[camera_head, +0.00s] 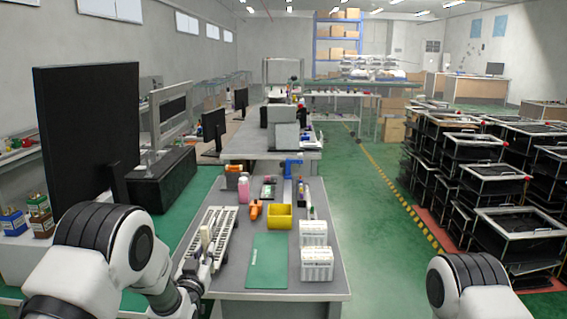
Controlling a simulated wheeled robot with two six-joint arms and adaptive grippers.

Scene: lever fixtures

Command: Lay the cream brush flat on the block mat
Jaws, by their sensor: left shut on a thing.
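A green mat (267,262), the only mat I see on the bench, lies flat near its front edge, with its top bare. My left gripper (206,251) is at the bench's left side, left of the mat. It is shut on a small cream upright thing, seemingly the cream brush (206,235); its outline is small and partly lost against the pale slotted rack (224,228) behind it. The fingers are too small to see clearly. My right arm shows at the lower right, but its gripper is out of view.
A yellow bin (279,217) stands behind the mat. Two white boxes (317,264) (313,233) stand to its right. An orange tool (255,210), a pink bottle (243,190) and a blue clamp-like fixture (288,168) are farther back. The bench front (300,289) is clear.

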